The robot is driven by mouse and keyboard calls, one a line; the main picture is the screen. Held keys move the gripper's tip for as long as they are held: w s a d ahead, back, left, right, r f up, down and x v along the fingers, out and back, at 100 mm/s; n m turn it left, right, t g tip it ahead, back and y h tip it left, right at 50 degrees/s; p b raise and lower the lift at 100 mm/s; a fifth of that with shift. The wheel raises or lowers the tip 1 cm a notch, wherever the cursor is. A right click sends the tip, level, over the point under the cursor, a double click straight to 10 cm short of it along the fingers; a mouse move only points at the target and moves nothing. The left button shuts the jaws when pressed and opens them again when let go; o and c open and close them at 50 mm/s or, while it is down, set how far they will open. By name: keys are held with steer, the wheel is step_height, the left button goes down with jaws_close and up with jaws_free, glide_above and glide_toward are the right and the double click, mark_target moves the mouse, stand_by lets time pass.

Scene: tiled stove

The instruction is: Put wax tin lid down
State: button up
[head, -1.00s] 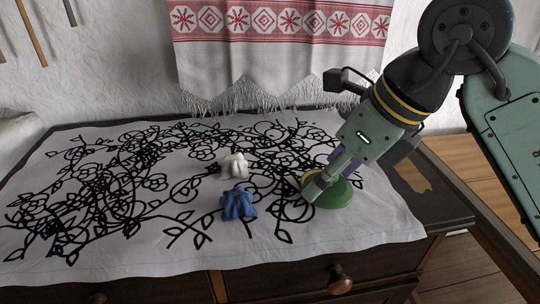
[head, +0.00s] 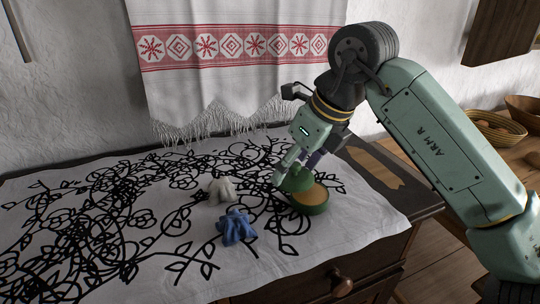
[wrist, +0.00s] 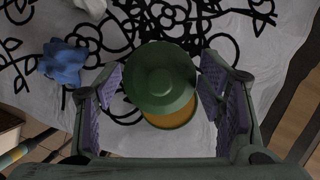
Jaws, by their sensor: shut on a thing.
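My gripper (wrist: 160,90) is shut on the round green wax tin lid (wrist: 160,75), with a purple-padded finger at each side of it. The lid also shows in the head view (head: 298,181), partly behind a finger. The open green tin (head: 311,208) stands on the cloth with tan wax inside it. The lid is behind and partly over the tin in the head view. In the wrist view it covers much of the tin, leaving a strip of wax (wrist: 172,120) showing. The height of the lid above the cloth is hard to tell.
A blue crumpled cloth (head: 236,227) and a white one (head: 221,189) lie left of the tin. The patterned white tablecloth (head: 60,245) covers the dark chest top. The chest's bare right edge (head: 385,178) is near. Baskets (head: 494,127) stand farther right.

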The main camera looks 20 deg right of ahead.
steer(key=p, duration=0.3)
glide_above(267, 170)
steer(key=s+d, duration=0.1)
steer(key=shift+f, duration=0.35)
steer(key=shift+w+f, duration=0.1)
steer(key=shift+w, duration=0.15)
steer(key=shift+c, duration=1.2)
steer(key=shift+f, duration=0.15)
jaws_close()
steer(key=shift+s+a+f+p, duration=0.1)
steer(key=shift+s+f+p, duration=0.05)
steer(key=shift+f, duration=0.7)
steer(key=shift+s+f+p, duration=0.15)
steer(key=shift+f, duration=0.65)
steer(key=shift+c, duration=2.4)
jaws_free()
steer(key=shift+o, duration=1.3)
steer(key=shift+s+r+b, duration=0.15)
steer(key=shift+r+b, duration=0.2)
steer(key=o, duration=0.9)
steer(key=v, duration=0.3)
steer(key=b+v, duration=0.1)
steer(key=v, duration=0.6)
steer(key=shift+w+d+r+b, duration=0.2)
steer(key=shift+r+b, duration=0.1)
steer(key=shift+r, duration=0.05)
steer(key=shift+o, duration=0.8)
steer(key=shift+s+r, duration=0.1)
steer(key=shift+r, duration=0.1)
steer(key=o, duration=0.3)
